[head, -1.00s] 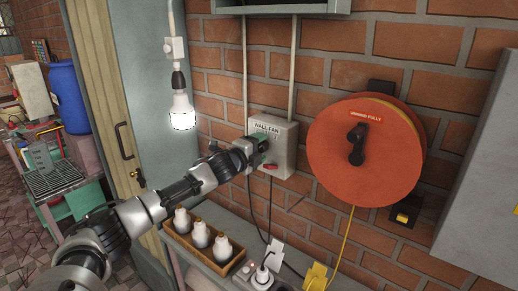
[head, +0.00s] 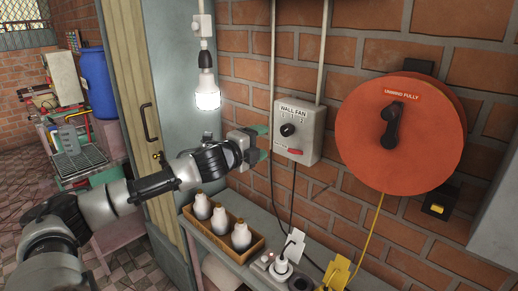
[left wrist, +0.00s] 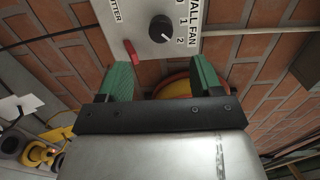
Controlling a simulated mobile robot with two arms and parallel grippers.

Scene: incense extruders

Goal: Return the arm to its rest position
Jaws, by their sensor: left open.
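My left arm comes in from the left in the head view. Its gripper (head: 262,139) is open and empty, just left of the grey wall fan control box (head: 298,146) and apart from it. The box carries a black knob (head: 287,130) and a red switch (head: 295,151). In the left wrist view the two green fingers (left wrist: 162,80) are spread apart, with the box (left wrist: 150,25) and its knob (left wrist: 161,29) beyond them. My right gripper is in neither view.
A lit bulb (head: 207,93) hangs above my left forearm. Below are a wooden tray (head: 257,242) of white bulbs and a shelf with plugs (head: 282,268). A red cable reel (head: 434,130) is on the brick wall at right. A blue barrel (head: 98,83) stands far left.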

